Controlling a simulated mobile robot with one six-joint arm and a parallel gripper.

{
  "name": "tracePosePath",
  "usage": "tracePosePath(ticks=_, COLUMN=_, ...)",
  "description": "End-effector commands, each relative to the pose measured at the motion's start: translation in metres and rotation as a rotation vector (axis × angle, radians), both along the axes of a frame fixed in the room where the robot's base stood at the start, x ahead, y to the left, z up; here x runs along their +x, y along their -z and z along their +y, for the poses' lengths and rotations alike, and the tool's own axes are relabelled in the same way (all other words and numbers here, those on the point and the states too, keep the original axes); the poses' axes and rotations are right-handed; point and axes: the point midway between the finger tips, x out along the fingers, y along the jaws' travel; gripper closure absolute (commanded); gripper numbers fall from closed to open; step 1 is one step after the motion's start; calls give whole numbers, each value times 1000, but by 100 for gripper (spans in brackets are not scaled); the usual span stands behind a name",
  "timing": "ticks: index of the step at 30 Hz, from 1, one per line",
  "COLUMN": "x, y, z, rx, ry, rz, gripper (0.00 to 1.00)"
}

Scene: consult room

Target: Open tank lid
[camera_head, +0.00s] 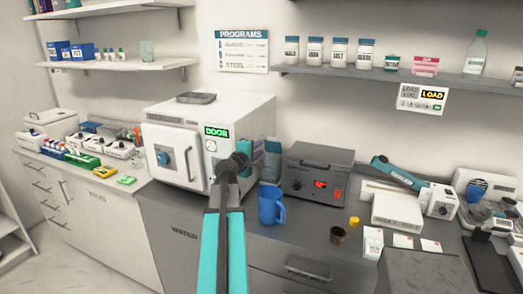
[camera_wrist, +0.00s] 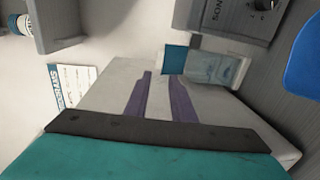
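The white sterilizer (camera_head: 255,112) stands on the counter, with a round blue knob on its door and a green DOOR display. A flat dark grey lid (camera_head: 196,97) lies on its top, apparently closed; I take it for the tank lid. My gripper (camera_wrist: 161,75) shows two purple fingers with a gap and nothing between them. In the head view my arm reaches up in front of the sterilizer's right side, and my fingers are largely hidden. The wrist view shows the white sterilizer casing (camera_wrist: 95,95) behind the fingers, with no lid recognisable. I cannot tell any contact.
A blue jug (camera_head: 270,205) stands right of my arm, also in the wrist view (camera_wrist: 305,55). Upright teal boxes (camera_head: 272,157) stand beside the sterilizer. A shelf (camera_head: 390,78) overhangs at right.

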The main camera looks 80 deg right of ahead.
Motion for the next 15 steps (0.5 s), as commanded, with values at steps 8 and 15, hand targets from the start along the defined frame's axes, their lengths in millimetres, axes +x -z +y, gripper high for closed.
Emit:
tracePosePath(ticks=8, x=3, y=-3, z=24, rx=0, ry=0, rz=-1, gripper=77)
tracePosePath(ticks=15, x=4, y=-4, z=28, rx=0, ry=0, rz=-1, gripper=77)
